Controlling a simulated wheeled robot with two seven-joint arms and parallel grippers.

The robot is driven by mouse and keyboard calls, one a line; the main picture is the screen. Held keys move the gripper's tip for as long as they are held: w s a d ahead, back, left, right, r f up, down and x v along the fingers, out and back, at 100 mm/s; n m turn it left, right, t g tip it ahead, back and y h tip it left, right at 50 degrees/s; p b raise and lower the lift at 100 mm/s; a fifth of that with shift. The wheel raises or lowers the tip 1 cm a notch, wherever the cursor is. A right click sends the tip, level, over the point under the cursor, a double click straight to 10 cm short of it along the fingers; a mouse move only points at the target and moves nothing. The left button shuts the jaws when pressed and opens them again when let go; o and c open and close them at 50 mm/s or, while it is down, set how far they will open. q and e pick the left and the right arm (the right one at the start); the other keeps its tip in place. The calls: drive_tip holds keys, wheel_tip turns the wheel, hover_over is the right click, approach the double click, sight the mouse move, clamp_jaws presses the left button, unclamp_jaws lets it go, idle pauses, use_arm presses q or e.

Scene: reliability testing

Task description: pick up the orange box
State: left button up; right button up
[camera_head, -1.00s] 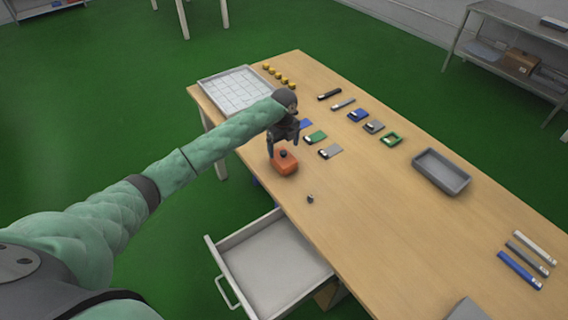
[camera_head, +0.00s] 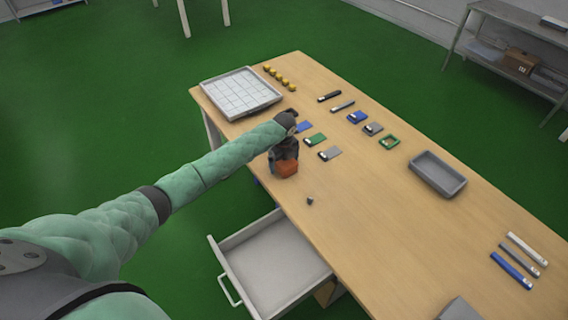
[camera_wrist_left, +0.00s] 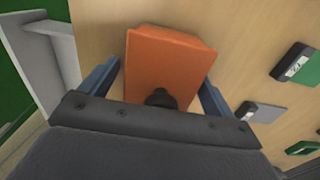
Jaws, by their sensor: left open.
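The orange box (camera_head: 287,168) sits on the wooden table (camera_head: 380,215) near its left edge, partly hidden by my left gripper (camera_head: 284,160). In the left wrist view the orange box (camera_wrist_left: 168,68) lies between the two blue-grey fingers of my left gripper (camera_wrist_left: 158,85), with a dark knob on its near side. The fingers are open, one on each side of the box. I cannot tell whether they touch it. My right gripper is not in view.
An open drawer (camera_head: 270,262) juts out below the table's left edge. A small dark object (camera_head: 310,201) lies near the box. Green (camera_head: 315,139) and grey (camera_head: 330,153) cards lie to its right. A gridded white tray (camera_head: 240,92) and a grey bin (camera_head: 438,172) stand farther off.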

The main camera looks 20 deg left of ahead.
use_arm(q)
drive_tip(key=shift+f, duration=0.15)
drive_tip(key=c, duration=1.1)
drive_tip(key=shift+o, duration=0.2)
